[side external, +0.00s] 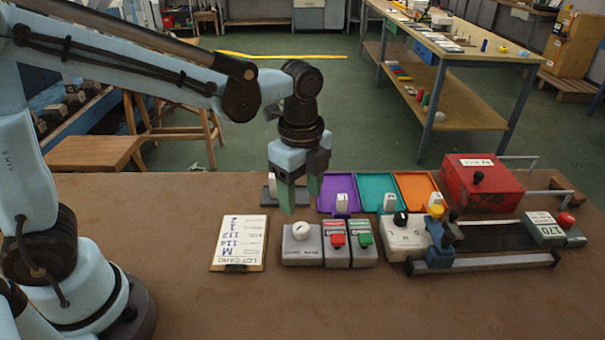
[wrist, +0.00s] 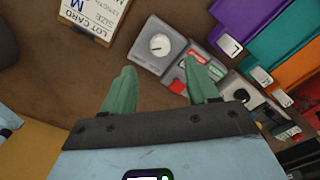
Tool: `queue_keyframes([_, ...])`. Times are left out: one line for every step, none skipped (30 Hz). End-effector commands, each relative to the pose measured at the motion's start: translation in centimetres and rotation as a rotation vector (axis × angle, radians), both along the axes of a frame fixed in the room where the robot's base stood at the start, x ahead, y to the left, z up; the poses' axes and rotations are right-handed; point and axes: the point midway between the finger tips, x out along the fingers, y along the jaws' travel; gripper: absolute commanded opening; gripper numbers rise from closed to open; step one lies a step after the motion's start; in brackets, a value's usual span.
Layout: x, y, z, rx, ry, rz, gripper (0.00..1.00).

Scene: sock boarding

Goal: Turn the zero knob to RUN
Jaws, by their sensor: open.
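A white round knob (side external: 300,231) sits on a grey box (side external: 301,252) on the brown table; it also shows in the wrist view (wrist: 159,45) with a dark mark on its face. A black knob (side external: 401,218) sits on a white box (side external: 408,239) further right. The labels are too small to read, so I cannot tell for sure which knob is the zero knob. My gripper (side external: 301,197) points down with green fingers apart and empty, above and a little behind the grey box. In the wrist view my gripper (wrist: 159,80) touches neither knob.
Red (side external: 338,240) and green (side external: 365,239) buttons stand right of the grey box. A lot card (side external: 239,243) lies left. Purple (side external: 325,202), teal (side external: 377,181) and orange (side external: 418,184) trays and a red box (side external: 481,183) lie behind. The front table is clear.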

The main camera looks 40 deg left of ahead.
Motion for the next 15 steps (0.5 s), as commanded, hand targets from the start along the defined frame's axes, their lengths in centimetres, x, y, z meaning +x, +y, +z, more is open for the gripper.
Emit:
queue_keyframes([0.0,0.0,-0.8,0.000,0.000,0.001,0.59])
queue_keyframes([0.0,0.0,-1.3,0.000,0.000,0.001,0.59])
queue_keyframes([0.1,0.0,-1.8,0.000,0.000,0.001,0.59])
queue_keyframes([0.0,0.0,-2.3,0.000,-0.001,0.001,0.59])
queue_keyframes([0.0,0.0,-2.7,0.000,-0.001,0.001,0.59])
queue_keyframes([0.0,0.0,-3.3,0.000,-0.001,0.001,0.59])
queue_keyframes([0.0,0.0,-3.8,0.000,-0.001,0.001,0.59])
queue_keyframes([0.1,0.0,-4.2,0.000,-0.001,0.001,0.59])
queue_keyframes([0.0,0.0,-4.7,0.000,-0.001,0.001,0.59])
queue_keyframes([0.0,0.0,-5.1,0.000,-0.001,0.002,0.59])
queue_keyframes([0.0,0.0,-5.4,0.000,-0.001,0.002,0.59])
queue_keyframes([0.0,0.0,-5.9,0.000,-0.001,0.002,0.59])
queue_keyframes([0.0,0.0,-6.1,0.000,-0.001,0.002,0.59])
queue_keyframes([0.0,0.0,-6.4,0.000,-0.001,0.002,0.59])
queue_keyframes([0.0,0.0,-6.7,0.000,-0.001,0.002,0.59])
